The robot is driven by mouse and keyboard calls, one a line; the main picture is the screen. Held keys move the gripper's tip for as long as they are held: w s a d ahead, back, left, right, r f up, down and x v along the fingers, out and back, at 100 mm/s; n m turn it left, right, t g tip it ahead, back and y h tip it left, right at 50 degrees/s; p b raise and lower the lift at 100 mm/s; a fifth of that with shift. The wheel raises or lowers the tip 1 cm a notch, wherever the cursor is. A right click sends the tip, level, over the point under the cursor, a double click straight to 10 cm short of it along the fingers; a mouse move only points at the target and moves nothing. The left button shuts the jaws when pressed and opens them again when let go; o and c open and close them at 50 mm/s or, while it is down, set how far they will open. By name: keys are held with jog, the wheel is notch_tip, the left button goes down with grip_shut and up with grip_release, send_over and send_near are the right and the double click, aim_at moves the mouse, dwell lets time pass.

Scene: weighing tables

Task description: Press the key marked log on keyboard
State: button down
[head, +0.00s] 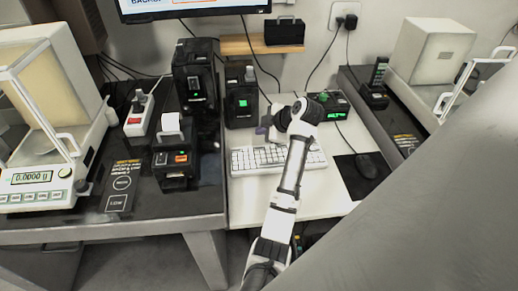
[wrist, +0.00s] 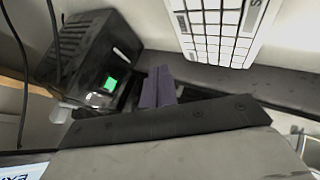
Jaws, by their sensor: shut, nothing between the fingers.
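The white keyboard (head: 246,161) lies on the white table in the head view, with my arm crossing over its right part. It also shows at the top of the wrist view (wrist: 222,32), where its keys are pale and partly cut off by the frame. The marking "log" cannot be read in either view. My gripper (head: 262,131) is above the back side of the keyboard, between it and a black device. In the wrist view its purple fingers (wrist: 158,88) are together with nothing between them, and they appear apart from the keys.
A black device with a green display (head: 242,103) stands behind the keyboard; it shows close to the fingers in the wrist view (wrist: 90,65). A label printer (head: 172,158) is at the left. A mouse (head: 366,166) lies on a black mat at the right. The table in front of the keyboard is clear.

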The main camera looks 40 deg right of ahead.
aim_at(262, 151)
jog(key=shift+f+b, duration=1.2)
jog(key=shift+f, duration=1.15)
jog(key=shift+f+b, duration=0.3)
jog(key=shift+f, duration=0.1)
jog(key=shift+f+b, duration=0.3)
jog(key=shift+f, duration=0.1)
dwell(0.5)
dwell(0.4)
jog(key=shift+r+p, duration=0.5)
jog(key=shift+r, duration=0.3)
jog(key=shift+r+p, duration=1.5)
jog(key=shift+r, duration=1.05)
